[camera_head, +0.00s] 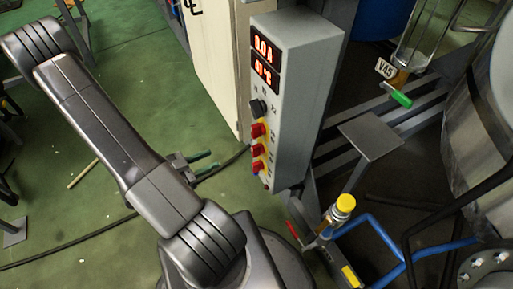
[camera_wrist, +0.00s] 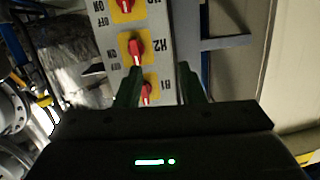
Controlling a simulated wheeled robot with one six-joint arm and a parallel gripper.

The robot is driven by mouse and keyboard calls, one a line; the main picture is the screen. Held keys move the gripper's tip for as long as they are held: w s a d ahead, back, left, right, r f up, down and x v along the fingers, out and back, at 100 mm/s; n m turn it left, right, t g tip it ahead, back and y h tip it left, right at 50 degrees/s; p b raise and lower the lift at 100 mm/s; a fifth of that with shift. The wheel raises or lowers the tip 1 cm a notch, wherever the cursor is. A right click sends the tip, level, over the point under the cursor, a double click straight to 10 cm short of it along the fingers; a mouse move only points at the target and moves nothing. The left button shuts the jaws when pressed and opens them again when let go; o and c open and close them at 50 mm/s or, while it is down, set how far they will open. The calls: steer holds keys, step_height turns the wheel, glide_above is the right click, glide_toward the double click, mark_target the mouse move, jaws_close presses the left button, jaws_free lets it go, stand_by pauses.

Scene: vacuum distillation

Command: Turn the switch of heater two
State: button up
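The heater two switch is a red knob on a yellow plate marked H2 (camera_wrist: 136,47), in the upper middle of the wrist view, with ON and OFF printed beside it. In the head view the red knobs sit in a column on the grey control box; the middle one (camera_head: 257,150) appears to be it. My gripper (camera_head: 213,160) is left of the box face, apart from it. Its two green fingers are spread in the wrist view (camera_wrist: 158,78), with nothing held. The H2 knob lies beyond the fingertips, a little left of the gap between them.
The H1 knob (camera_wrist: 147,93) shows between the fingers, and another red knob (camera_wrist: 125,5) is at the top edge. The control box (camera_head: 305,90) also carries red displays and a black knob (camera_head: 258,108). A pale cabinet (camera_head: 215,50) stands behind.

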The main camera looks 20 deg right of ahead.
mark_target(252, 150)
steer(key=shift+m+g+h, duration=0.3)
steer(key=shift+g+h, duration=0.5)
steer(key=shift+h, duration=0.1)
steer(key=d, duration=0.4)
steer(key=s+d+b, duration=0.1)
steer(key=d, duration=0.3)
steer(key=s+d+b, duration=0.1)
steer(key=d, duration=0.4)
steer(key=shift+s+r, duration=0.2)
steer(key=shift+r, duration=0.2)
steer(key=shift+c, duration=0.3)
jaws_close()
